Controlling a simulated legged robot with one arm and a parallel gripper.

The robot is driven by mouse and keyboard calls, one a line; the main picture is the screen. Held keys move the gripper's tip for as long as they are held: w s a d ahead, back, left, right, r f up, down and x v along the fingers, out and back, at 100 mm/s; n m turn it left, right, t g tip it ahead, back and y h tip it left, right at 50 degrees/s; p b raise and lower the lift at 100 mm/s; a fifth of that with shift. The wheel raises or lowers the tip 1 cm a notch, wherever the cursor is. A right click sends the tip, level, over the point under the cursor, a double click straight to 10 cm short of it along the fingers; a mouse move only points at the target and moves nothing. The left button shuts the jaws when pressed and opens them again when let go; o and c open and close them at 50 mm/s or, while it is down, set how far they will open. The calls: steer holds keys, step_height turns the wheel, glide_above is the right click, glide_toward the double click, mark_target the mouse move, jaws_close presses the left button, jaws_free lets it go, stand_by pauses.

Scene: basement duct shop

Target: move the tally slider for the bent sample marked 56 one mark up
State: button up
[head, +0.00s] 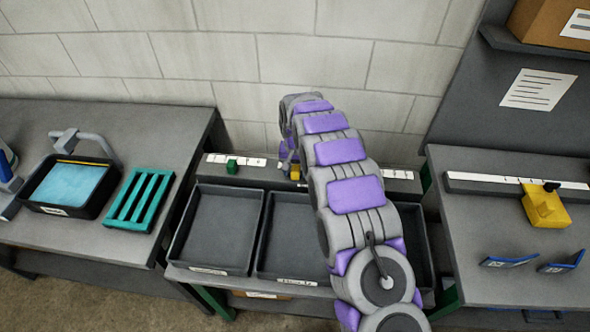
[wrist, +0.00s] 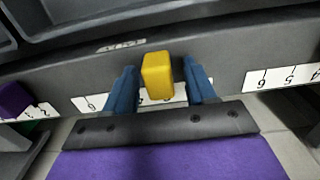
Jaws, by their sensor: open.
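A yellow slider (wrist: 157,76) stands on a dark rail in the wrist view, over a white number strip (wrist: 92,102). My gripper (wrist: 158,66) is open, with one blue finger on each side of this slider. Small gaps seem to show between fingers and slider. In the head view the yellow slider (head: 295,172) shows just beside my arm's far end; my fingers are mostly hidden there. A purple slider (wrist: 14,99) is at the wrist view's left edge. A green slider (head: 232,166) sits on the rail's left part. Two blue bent pieces (head: 507,261) lie on the right table; their marks are unreadable.
Dark trays (head: 219,228) with small labels stand before the rail, partly behind my arm. A yellow block (head: 545,206) sits by a scale on the right table. A teal rack (head: 139,199) is left.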

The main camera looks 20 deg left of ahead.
steer(key=shift+c, duration=0.4)
jaws_close()
steer(key=shift+d, duration=0.1)
steer(key=d, duration=0.1)
steer(key=d+p, duration=0.1)
steer(key=d, duration=0.1)
steer(key=shift+w+d+r, duration=0.1)
steer(key=shift+w+d, duration=0.05)
steer(key=shift+w, duration=0.25)
steer(key=shift+d, duration=0.3)
steer(key=shift+o, duration=0.4)
jaws_free()
steer(key=shift+a, duration=0.15)
